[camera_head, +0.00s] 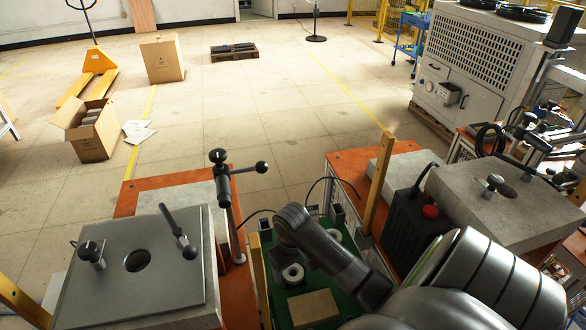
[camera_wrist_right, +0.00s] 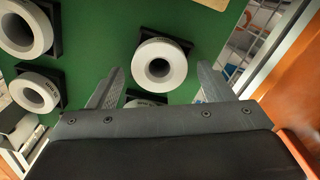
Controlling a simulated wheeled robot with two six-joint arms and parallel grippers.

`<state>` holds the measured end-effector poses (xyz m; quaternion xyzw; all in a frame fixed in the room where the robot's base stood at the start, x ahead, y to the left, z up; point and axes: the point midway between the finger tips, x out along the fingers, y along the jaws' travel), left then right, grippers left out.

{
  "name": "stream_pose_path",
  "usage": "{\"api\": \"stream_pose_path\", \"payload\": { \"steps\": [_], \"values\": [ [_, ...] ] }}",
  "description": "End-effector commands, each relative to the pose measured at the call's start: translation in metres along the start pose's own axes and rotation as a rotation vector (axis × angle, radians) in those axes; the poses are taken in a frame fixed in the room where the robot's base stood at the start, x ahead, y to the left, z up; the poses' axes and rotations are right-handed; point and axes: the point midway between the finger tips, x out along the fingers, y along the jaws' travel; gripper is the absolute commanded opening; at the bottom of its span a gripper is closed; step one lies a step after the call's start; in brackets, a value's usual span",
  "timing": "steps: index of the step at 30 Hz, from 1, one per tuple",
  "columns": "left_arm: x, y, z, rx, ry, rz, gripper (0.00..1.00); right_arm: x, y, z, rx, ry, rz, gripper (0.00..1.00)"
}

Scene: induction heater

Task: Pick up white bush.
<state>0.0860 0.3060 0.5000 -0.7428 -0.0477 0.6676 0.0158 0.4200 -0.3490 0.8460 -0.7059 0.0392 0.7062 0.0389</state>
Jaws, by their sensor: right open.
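White bushes, thick rings with a centre hole, sit on dark holders on a green board (camera_wrist_right: 100,50). One white bush (camera_wrist_right: 159,76) is in the right wrist view, ahead of and between the fingertips of my right gripper (camera_wrist_right: 160,84). The fingers are open and hold nothing. Two more bushes (camera_wrist_right: 22,30) (camera_wrist_right: 37,93) are at the left, and another is mostly hidden behind the gripper. In the head view, my right arm reaches over the green board, where a white bush (camera_head: 292,273) shows below it. My left gripper is out of view.
A tan block (camera_head: 313,308) lies on the green board near the bush. A grey machine block with a hole and levers (camera_head: 135,285) stands left, another grey block (camera_head: 500,210) right. Upright yellow posts (camera_head: 378,185) (camera_head: 259,280) flank the board. The floor beyond is mostly clear.

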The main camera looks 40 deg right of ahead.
Motion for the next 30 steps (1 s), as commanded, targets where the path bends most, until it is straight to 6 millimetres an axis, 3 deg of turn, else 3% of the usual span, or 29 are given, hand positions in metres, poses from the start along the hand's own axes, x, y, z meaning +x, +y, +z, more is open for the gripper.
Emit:
{"api": "stream_pose_path", "payload": {
  "steps": [2,15,23,30],
  "values": [
    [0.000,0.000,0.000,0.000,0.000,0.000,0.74,0.000,0.000,0.000,0.000,0.000,0.000,0.74],
    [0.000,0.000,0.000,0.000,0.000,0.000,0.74,-0.001,0.000,0.000,0.000,0.001,0.000,0.21],
    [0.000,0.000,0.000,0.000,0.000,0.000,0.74,-0.005,0.000,-0.001,-0.001,0.002,0.001,0.21],
    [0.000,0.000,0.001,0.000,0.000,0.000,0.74,-0.047,0.001,-0.002,-0.002,0.007,0.003,0.21]
  ]
}}
